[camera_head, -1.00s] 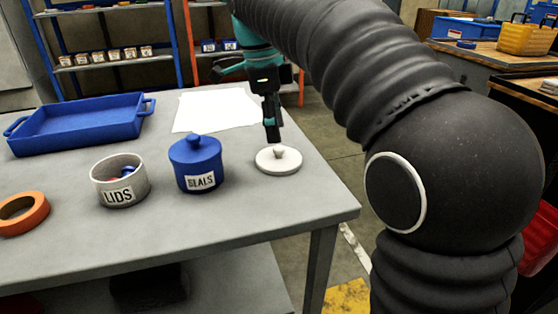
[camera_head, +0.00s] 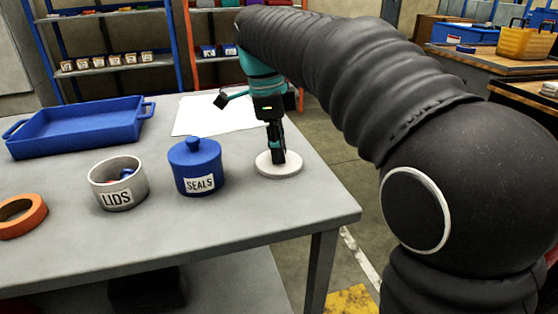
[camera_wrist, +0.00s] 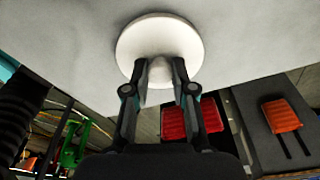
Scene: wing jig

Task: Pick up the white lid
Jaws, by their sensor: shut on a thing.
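The white lid (camera_head: 278,168) is a round disc lying at the right side of the grey table, to the right of the blue pot. My gripper (camera_head: 279,157) is directly above it, pointing down, with its fingers shut on the lid's knob. In the wrist view the lid (camera_wrist: 160,38) fills the upper middle, and the fingertips of my gripper (camera_wrist: 160,75) stand on either side of the knob. The fingers hide the knob in the head view. The lid appears to rest on the table.
A blue lidded pot (camera_head: 195,160) marked SEALS stands left of the lid. A blue tray (camera_head: 75,130) and a white sheet (camera_head: 195,118) lie behind. The table's right edge is close.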

